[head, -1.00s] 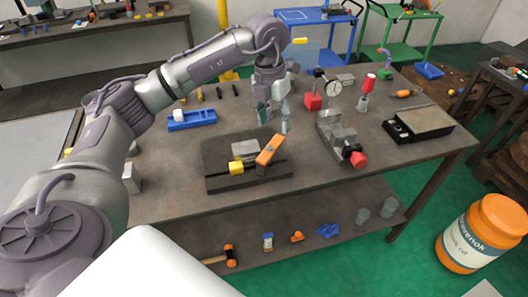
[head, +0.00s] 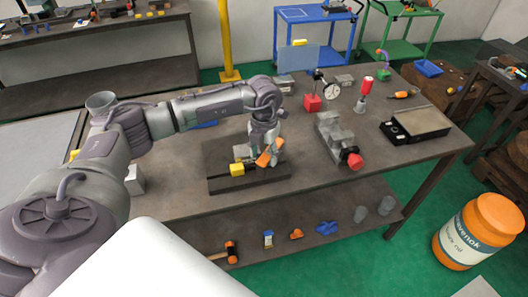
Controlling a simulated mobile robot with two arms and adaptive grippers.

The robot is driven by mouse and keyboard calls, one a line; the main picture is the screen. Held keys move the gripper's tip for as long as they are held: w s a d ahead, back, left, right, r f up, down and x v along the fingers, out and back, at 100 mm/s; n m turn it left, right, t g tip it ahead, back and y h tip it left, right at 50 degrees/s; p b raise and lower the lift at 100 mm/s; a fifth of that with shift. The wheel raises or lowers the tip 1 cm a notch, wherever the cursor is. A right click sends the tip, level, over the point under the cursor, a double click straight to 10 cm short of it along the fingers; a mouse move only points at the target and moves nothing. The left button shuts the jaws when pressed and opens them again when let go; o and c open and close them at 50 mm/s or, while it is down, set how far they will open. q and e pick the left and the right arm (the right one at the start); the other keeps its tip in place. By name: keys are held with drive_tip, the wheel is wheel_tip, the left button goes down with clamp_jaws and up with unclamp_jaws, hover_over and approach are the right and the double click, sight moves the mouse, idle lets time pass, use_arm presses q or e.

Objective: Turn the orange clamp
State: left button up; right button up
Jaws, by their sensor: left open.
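The orange clamp (head: 264,159) is a short bar on the dark fixture plate (head: 222,184) near the front of the workbench. It slants up to the right. A yellow block (head: 237,169) and a grey metal block sit on the same plate, to the left of the clamp. My left gripper (head: 264,148) points down at the clamp, its fingers open and overlapping the clamp's upper part. I cannot tell whether the fingers touch it. The gripper hides part of the clamp and of the grey block. My right gripper is not in view.
A grey vise (head: 330,132) with a red end (head: 355,161) stands to the right of the plate. Behind it are a dial gauge (head: 331,91) on a red base and a red-topped tool (head: 366,88). A black-and-grey box (head: 420,124) lies at the right.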

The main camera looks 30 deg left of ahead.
use_arm(q)
drive_tip(key=shift+f, duration=0.2)
clamp_jaws()
idle(0.4)
